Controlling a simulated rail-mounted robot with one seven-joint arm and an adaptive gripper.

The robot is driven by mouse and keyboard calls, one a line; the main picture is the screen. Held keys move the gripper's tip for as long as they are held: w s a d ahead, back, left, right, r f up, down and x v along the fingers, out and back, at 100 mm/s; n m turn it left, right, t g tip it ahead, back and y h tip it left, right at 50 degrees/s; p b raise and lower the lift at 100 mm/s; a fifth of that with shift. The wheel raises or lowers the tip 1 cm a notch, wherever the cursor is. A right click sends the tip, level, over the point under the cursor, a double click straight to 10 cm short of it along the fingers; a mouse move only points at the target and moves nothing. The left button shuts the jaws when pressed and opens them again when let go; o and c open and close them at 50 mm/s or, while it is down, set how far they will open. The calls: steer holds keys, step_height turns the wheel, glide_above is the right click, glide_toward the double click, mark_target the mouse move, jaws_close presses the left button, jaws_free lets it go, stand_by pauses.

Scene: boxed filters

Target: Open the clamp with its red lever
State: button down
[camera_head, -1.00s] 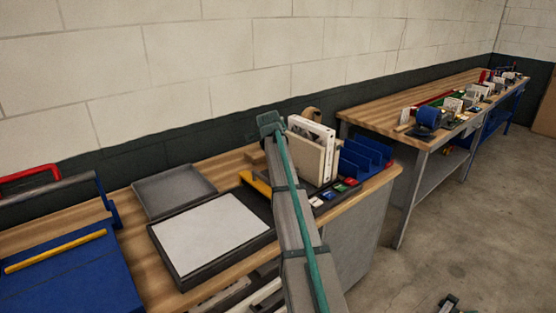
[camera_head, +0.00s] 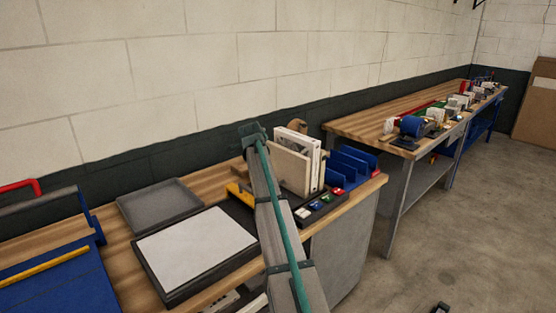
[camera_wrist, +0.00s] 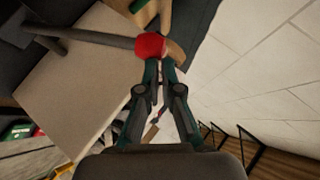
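In the wrist view, the clamp's red lever knob (camera_wrist: 150,46) sits at the end of a dark grey bar (camera_wrist: 85,37) coming in from the left. My gripper (camera_wrist: 160,66) has its fingertips close together just below the knob. The knob overlaps the tips in the picture; I cannot tell whether they touch. A pale flat panel (camera_wrist: 70,90) lies behind the bar. The rest of the clamp cannot be made out. In the head view, my arm crosses the bench, and the gripper and red knob are hidden.
On the near bench stand an upright white-framed filter (camera_head: 313,157), blue dividers (camera_head: 353,160), a grey tray (camera_head: 160,203) and a white-topped dark tray (camera_head: 195,243). A second bench (camera_head: 360,122) stands right; the floor (camera_head: 450,230) is open.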

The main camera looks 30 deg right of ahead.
steer(key=d+r+b+v, duration=0.1)
steer(key=d+b+v, duration=0.1)
steer(key=v, duration=1)
steer(key=shift+s+r, duration=0.45)
steer(key=shift+r, duration=0.15)
